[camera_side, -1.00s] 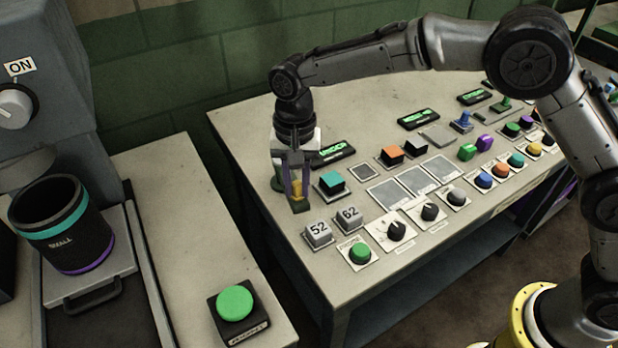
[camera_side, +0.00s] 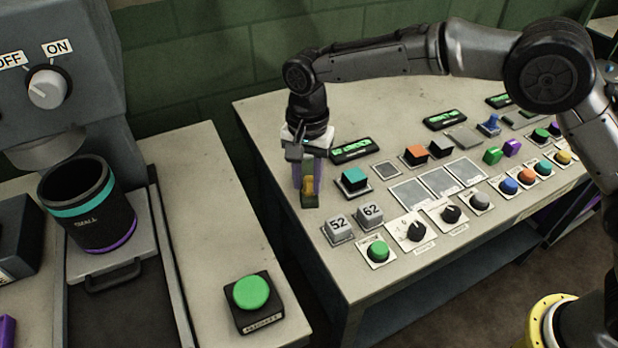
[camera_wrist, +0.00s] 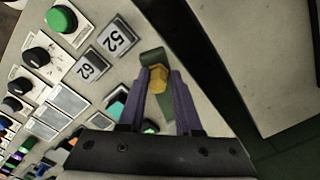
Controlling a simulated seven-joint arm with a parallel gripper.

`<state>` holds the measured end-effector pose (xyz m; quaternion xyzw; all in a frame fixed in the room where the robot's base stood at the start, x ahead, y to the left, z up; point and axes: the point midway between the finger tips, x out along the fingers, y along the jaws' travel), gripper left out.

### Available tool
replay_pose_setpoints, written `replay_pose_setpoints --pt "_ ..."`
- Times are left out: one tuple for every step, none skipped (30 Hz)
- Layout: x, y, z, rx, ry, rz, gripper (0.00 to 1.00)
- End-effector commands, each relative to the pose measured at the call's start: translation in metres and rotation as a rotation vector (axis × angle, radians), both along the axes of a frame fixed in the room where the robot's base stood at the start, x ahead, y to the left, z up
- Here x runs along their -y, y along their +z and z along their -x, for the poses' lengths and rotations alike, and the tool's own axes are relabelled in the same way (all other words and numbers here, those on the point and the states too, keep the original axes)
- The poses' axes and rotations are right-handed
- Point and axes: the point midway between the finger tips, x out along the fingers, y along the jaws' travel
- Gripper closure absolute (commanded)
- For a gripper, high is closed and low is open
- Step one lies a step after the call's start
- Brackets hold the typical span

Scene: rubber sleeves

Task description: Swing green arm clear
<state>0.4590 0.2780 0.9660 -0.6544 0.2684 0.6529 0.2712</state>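The fingers appear shut on the block; contact on the far side is hard to see. The bar's rear part is hidden behind the fingers in the side view.
Grey cubes marked 52 (camera_side: 338,230) and 62 (camera_side: 370,214) stand to the right of the bar. A teal button (camera_side: 354,178) and a green display (camera_side: 350,150) are close behind. Bare tabletop (camera_side: 300,228) lies in front of the bar.

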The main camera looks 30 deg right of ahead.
Motion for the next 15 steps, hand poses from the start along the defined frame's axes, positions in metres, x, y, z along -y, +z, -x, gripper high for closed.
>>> replay_pose_setpoints --pt "-0.0008 0.0012 -0.0003 0.002 0.001 -0.002 0.59" --pt "-0.0008 0.0010 -0.0002 0.002 0.001 -0.002 0.53" --pt "-0.0005 0.0008 -0.0001 0.001 0.001 -0.001 0.46" --pt "-0.0004 0.0006 0.0000 0.001 0.001 -0.001 0.45" --pt "-0.0002 0.0004 0.0001 0.000 0.001 0.000 0.45" --pt "0.0000 0.0002 0.0001 0.000 0.001 0.000 0.45" --pt "0.0001 0.0001 0.0003 -0.001 0.001 0.001 0.45" --pt "0.0002 -0.0001 0.0004 -0.001 0.001 0.001 0.45" --pt "0.0004 -0.0002 0.0004 -0.001 0.001 0.001 0.45" --pt "0.0004 -0.0003 0.0004 -0.001 0.001 0.001 0.45" --pt "0.0005 -0.0004 0.0005 -0.002 0.001 0.002 0.45" --pt "0.0006 0.0000 0.0004 -0.002 0.001 0.002 0.45" --pt "0.0006 0.0007 0.0004 -0.002 0.001 0.002 0.45" --pt "0.0005 0.0019 0.0002 -0.001 0.001 0.001 0.45" --pt "0.0004 0.0046 0.0001 -0.001 0.001 0.001 0.45"
